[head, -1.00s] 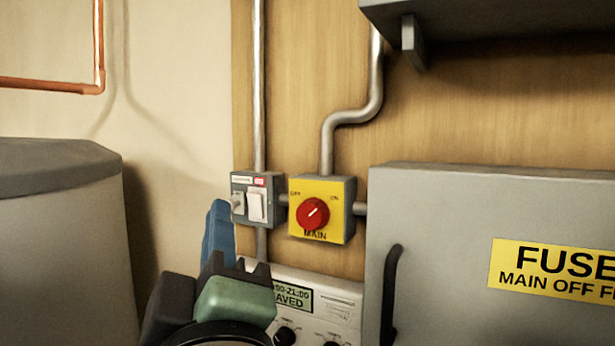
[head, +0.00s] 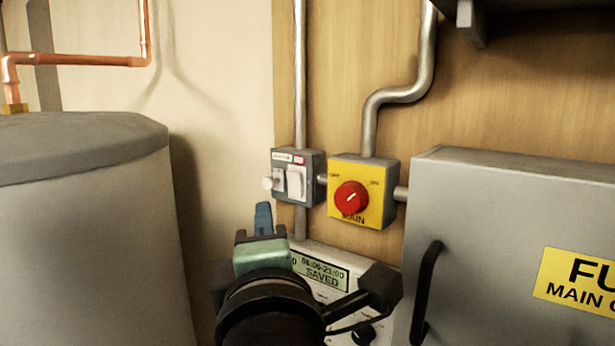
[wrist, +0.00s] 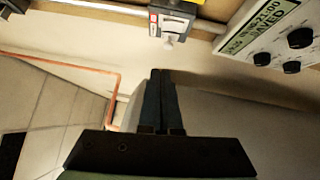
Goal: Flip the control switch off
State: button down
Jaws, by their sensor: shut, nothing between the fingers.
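A grey switch box (head: 298,177) with a white rocker (head: 296,183), a small red label and a white knob on its left side is fixed to the wooden panel. It also shows at the top of the wrist view (wrist: 176,14). To its right is a yellow box (head: 378,209) marked MAIN, with a red rotary knob (head: 350,197) whose white mark points up and right, towards ON. My gripper (head: 263,206) is shut and empty, its blue fingers pointing up, lower left of the grey box and apart from it. The wrist view shows the closed fingers (wrist: 160,73).
A large grey cylinder (head: 90,220) stands at left. A grey FUSE cabinet (head: 480,230) with a black handle is at right. A panel with a display (head: 320,271) reading SAVED lies below the switches, partly hidden by my arm. Metal conduits run up the wood.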

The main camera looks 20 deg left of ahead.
aim_at(294, 184)
jog(key=p+x, duration=0.1)
jog(key=x, duration=0.2)
jog(key=d+p+x, duration=0.1)
jog(key=p+x, duration=0.1)
jog(key=x, duration=0.2)
jog(key=p+x, duration=0.2)
jog(key=x, duration=0.2)
jog(key=shift+w+d+r, duration=0.25)
jog(key=shift+w+d, duration=0.05)
jog(key=shift+w, duration=0.05)
jog(key=shift+w+d+p, duration=0.3)
jog(key=shift+w+p, duration=0.15)
jog(key=shift+w, duration=0.2)
jog(key=shift+f, duration=0.1)
jog(key=shift+w+d+r+p, duration=0.1)
jog(key=shift+w+r+p, duration=0.15)
jog(key=shift+r+p, duration=0.2)
jog(key=shift+f+m+g, duration=0.3)
